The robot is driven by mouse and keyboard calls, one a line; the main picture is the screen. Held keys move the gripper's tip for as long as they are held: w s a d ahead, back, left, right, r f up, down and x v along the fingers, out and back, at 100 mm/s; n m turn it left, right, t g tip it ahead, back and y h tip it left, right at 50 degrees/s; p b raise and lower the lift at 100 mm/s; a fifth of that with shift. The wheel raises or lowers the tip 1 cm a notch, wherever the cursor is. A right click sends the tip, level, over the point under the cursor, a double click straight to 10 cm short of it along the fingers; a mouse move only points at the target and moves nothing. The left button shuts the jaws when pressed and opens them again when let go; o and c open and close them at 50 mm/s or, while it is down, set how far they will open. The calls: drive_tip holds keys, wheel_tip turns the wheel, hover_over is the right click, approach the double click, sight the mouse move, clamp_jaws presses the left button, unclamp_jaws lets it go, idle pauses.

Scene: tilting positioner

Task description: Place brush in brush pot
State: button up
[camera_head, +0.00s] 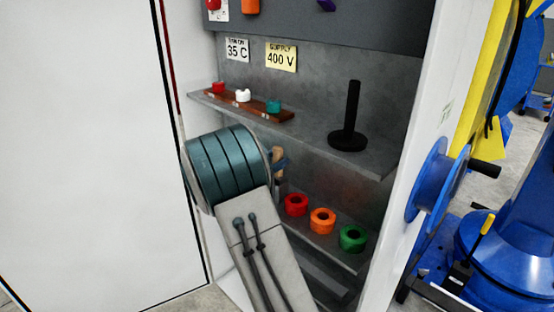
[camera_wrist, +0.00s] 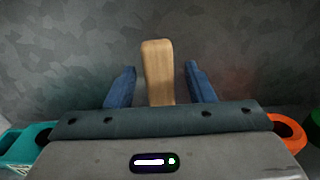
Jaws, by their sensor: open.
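A pale wooden handle, which looks like the brush (camera_wrist: 158,72), stands upright between the two blue fingers of my gripper (camera_wrist: 160,88) in the wrist view. Gaps show on both sides of it, so my gripper is open around it and not gripping. The brush's lower end is hidden behind my gripper's body. In the head view the brush handle (camera_head: 278,164) shows partly behind my wrist, beside the blue fingers (camera_head: 284,161), over the lower shelf. A teal open container (camera_wrist: 18,148) is at the lower left in the wrist view; I cannot tell whether it is the brush pot.
Red (camera_head: 296,204), orange (camera_head: 322,220) and green (camera_head: 353,238) rings lie on the lower shelf, right of my gripper. The upper shelf (camera_head: 310,127) overhangs it, carrying a black post (camera_head: 350,118) and a wooden board (camera_head: 240,103) with small coloured pieces. A white side wall stands right.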

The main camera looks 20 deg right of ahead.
drive_tip(key=v, duration=1.1)
drive_tip(key=s+d+f+m+g+y, duration=0.1)
drive_tip(key=s+d+m+g+y, duration=0.15)
drive_tip(key=s+m+y, duration=0.4)
drive_tip(key=s+d+f+m+g+y, duration=0.1)
drive_tip(key=s+f+m+g, duration=0.2)
drive_tip(key=s, duration=0.7)
drive_tip(key=s+a+m+t+y, duration=0.2)
drive_tip(key=s+a+m+y, duration=0.7)
drive_tip(key=s+m, duration=0.3)
drive_tip(key=shift+s+a+f, duration=0.25)
drive_tip(key=shift+s+a, duration=0.5)
drive_tip(key=shift+a, duration=0.05)
